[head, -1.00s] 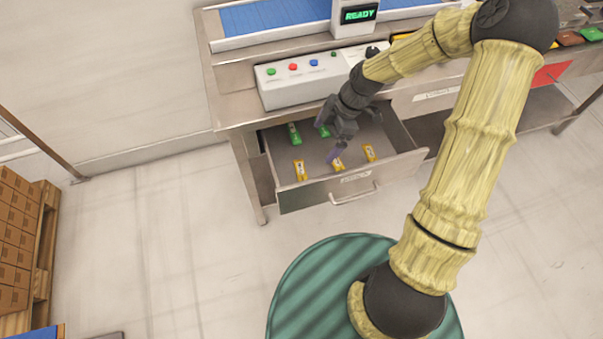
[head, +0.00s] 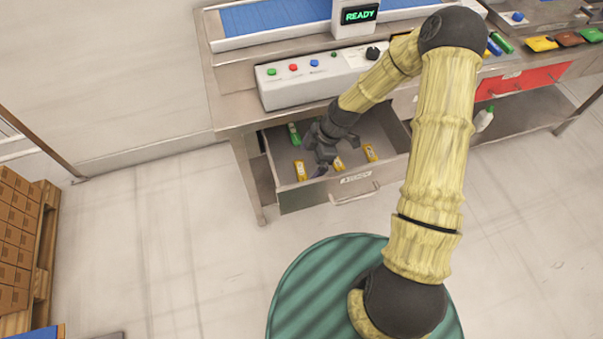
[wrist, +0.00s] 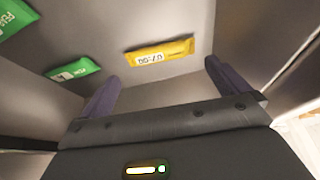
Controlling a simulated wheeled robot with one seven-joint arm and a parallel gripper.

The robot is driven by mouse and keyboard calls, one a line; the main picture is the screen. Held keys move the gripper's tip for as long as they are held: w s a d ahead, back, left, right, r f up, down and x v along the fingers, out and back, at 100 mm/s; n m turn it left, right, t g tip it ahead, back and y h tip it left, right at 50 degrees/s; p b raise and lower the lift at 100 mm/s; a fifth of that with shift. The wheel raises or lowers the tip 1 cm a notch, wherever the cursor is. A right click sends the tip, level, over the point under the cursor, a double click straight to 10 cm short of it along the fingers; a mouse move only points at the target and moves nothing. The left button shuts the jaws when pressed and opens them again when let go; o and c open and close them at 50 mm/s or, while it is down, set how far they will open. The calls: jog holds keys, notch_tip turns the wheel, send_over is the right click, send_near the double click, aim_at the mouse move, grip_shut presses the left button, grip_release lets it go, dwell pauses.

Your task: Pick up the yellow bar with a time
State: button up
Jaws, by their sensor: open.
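My gripper (head: 321,168) is open over the drawer, between the left and middle yellow bars in the picture. In the wrist view, one yellow bar (wrist: 172,50) with a white label of time-like digits lies on the drawer floor, between and beyond the open fingers (wrist: 161,72). The fingers are apart from it. I cannot tell which head-view bar this is.
A green bar (head: 294,134) lies at the drawer's back left; the wrist view shows two green bars, a nearer one (wrist: 73,70) and one at the corner (wrist: 14,18). The drawer walls surround the gripper closely. A button panel (head: 290,88) stands above.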

aim_at(302, 173)
jog(key=x, duration=0.5)
jog(key=shift+d+f+p, duration=0.1)
jog(key=shift+p, duration=0.25)
jog(key=c, duration=0.8)
